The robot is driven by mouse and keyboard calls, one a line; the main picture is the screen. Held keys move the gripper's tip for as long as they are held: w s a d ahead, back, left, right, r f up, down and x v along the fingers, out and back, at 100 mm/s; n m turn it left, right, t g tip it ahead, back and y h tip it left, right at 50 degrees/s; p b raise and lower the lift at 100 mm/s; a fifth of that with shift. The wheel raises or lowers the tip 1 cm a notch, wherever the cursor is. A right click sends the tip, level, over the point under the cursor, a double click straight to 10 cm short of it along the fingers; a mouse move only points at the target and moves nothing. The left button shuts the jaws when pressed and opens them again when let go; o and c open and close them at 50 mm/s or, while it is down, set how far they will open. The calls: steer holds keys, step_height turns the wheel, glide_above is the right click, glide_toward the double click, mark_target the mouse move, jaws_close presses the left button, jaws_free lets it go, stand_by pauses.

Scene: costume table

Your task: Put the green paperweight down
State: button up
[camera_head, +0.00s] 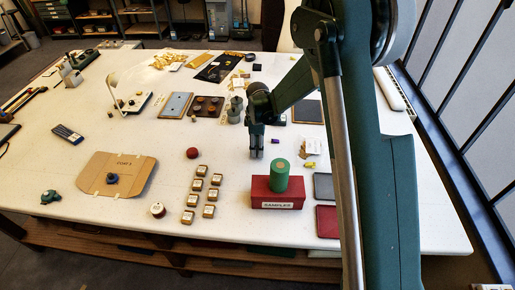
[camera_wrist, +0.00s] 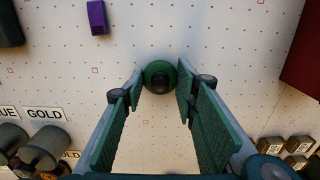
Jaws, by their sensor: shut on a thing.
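The green paperweight (camera_wrist: 159,77) is a round green piece with a dark knob in the middle. In the wrist view it sits between the tips of my gripper (camera_wrist: 160,86), whose two green fingers are shut on its sides. In the head view my gripper (camera_head: 256,154) points down over the white table, left of and behind a red box. The paperweight cannot be made out there, and whether it touches the table cannot be told.
The red samples box (camera_head: 277,199) carries a green cylinder (camera_head: 280,176) close to my gripper. Several small labelled boxes (camera_head: 201,184) and a red ball (camera_head: 192,153) lie to the left. A purple block (camera_wrist: 96,17) lies nearby. Bare tabletop (camera_head: 228,165) shows between the boxes and my gripper.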

steer(key=shift+f, duration=0.2)
steer(key=o, duration=1.1)
steer(key=shift+c, duration=0.2)
steer(key=shift+r, duration=0.25)
step_height(320, 180, up, 12)
stand_by(0.4)
